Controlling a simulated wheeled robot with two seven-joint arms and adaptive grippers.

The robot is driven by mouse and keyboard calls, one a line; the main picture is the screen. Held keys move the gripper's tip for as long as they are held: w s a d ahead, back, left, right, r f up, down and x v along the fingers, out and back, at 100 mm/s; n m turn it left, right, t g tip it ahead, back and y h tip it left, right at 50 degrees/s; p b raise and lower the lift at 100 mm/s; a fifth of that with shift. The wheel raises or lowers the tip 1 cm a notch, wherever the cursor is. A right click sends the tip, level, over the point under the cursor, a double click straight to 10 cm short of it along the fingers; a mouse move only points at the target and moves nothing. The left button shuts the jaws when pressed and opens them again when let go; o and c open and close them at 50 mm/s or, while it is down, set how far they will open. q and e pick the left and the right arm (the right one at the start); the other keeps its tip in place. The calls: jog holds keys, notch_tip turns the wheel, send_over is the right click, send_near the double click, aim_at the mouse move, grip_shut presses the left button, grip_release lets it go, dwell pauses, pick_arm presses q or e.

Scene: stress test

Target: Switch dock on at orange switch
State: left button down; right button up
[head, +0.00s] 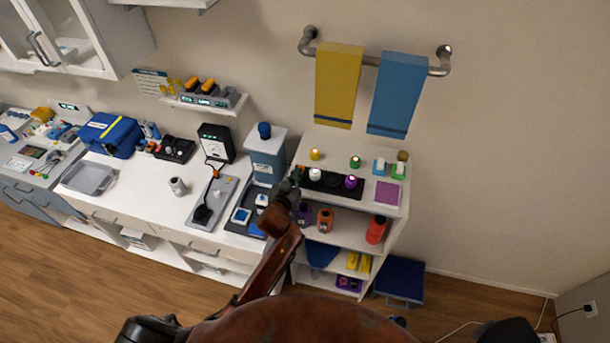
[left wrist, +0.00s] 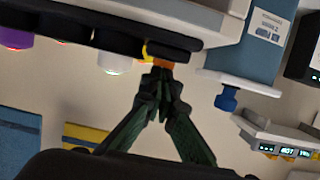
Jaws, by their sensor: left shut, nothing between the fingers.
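My left gripper (head: 294,180) is at the left end of a black panel (head: 345,189) on top of the white shelf unit. In the left wrist view its dark green fingers (left wrist: 163,72) are shut with nothing between them. Their tips are at a small orange part (left wrist: 164,63), under the edge of a black strip in that view; I cannot tell whether they touch it. A white knob (head: 315,174) and a purple knob (head: 351,182) sit on the panel. The right gripper is not in view.
A blue-and-white dispenser (head: 267,156) stands close left of the gripper. Yellow and green knobs (head: 355,162) sit behind the panel, and a purple pad (head: 388,193) lies right. Towels (head: 398,95) hang above. A wall shelf holds a grey unit (head: 212,97) with orange-topped items.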

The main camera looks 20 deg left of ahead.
pick_arm(q)
jog(key=shift+d+f, duration=0.15)
jog(key=shift+f, duration=0.05)
jog(key=shift+s+r, duration=0.1)
jog(key=shift+a+r+p, duration=0.15)
jog(key=shift+a+p, duration=0.05)
jog(key=shift+p, duration=0.25)
jog(key=r+p, duration=0.4)
jog(key=shift+s+d, duration=0.15)
jog(key=shift+s, duration=0.1)
jog(key=s+b, duration=0.2)
jog(key=s, duration=0.8)
jog(key=shift+r+b, duration=0.3)
jog(key=shift+r, duration=0.1)
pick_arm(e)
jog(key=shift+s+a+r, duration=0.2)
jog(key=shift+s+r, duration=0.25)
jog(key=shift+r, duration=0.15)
